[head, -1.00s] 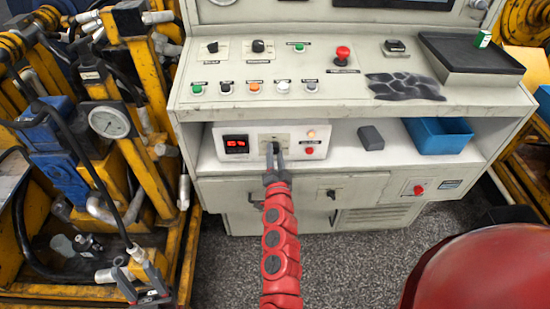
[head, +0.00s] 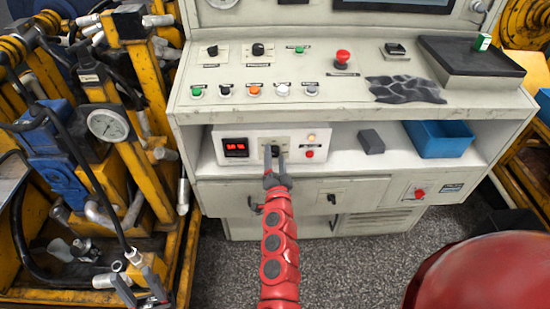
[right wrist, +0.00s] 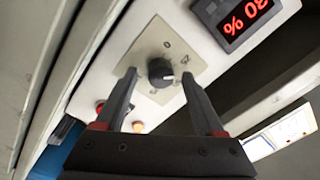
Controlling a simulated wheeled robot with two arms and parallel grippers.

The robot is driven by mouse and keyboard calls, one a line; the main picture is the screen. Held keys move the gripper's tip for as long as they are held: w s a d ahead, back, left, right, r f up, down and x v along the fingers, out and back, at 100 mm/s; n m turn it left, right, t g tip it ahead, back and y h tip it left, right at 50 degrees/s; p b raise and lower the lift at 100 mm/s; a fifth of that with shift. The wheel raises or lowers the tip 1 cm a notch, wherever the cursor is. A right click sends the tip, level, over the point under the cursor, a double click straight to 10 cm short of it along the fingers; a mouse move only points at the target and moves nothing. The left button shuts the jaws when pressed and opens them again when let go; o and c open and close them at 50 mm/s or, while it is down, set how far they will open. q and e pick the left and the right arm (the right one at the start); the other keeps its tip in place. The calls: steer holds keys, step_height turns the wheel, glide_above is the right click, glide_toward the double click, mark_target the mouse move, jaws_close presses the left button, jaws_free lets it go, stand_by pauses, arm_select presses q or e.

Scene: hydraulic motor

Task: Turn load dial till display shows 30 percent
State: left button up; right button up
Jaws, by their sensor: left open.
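The load dial (right wrist: 160,72) is a black round knob with a white pointer mark on a beige plate, in the control box under the console. My right gripper (right wrist: 158,76) is open, one finger on each side of the knob, with visible gaps between fingers and knob. In the head view the right gripper (head: 271,152) is in front of the dial and partly hides it. The red display (head: 235,147) beside the dial reads 30 %; it also shows upside down in the right wrist view (right wrist: 240,14). My left gripper (head: 145,290) is open and empty at the lower left.
An orange lamp (head: 311,138) and a red button (head: 309,154) sit right of the dial. A grey block (head: 371,141) and a blue bin (head: 440,139) stand on the same shelf. Yellow machinery (head: 150,110) fills the left side, close to my left gripper.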

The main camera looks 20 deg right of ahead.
steer(key=r+v, duration=0.1)
steer(key=v, duration=1.6)
steer(key=shift+s+f+p, duration=0.2)
steer(key=shift+f+p, duration=0.15)
steer(key=shift+f, duration=0.1)
